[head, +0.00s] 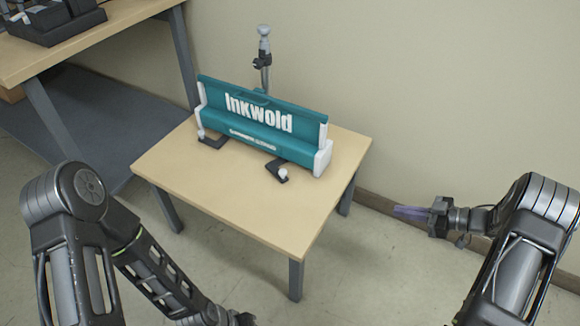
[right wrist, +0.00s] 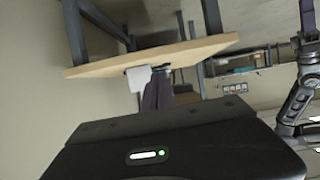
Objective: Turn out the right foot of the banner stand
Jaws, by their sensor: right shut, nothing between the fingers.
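The teal banner stand (head: 260,122) with white end caps stands on a small wooden table. My right gripper (head: 410,212) is shut and empty, off the table's right side, well apart from the stand. Its closed fingers show in the right wrist view (right wrist: 158,92). My left gripper (head: 243,319) is mostly cut off at the bottom edge.
The small table (head: 235,205) has bare top in front of the stand. A grey pole (head: 264,55) rises behind the stand, near the wall. A larger workbench (head: 100,35) with dark equipment (head: 55,18) stands at upper left. Open floor (head: 375,265) lies right of the table.

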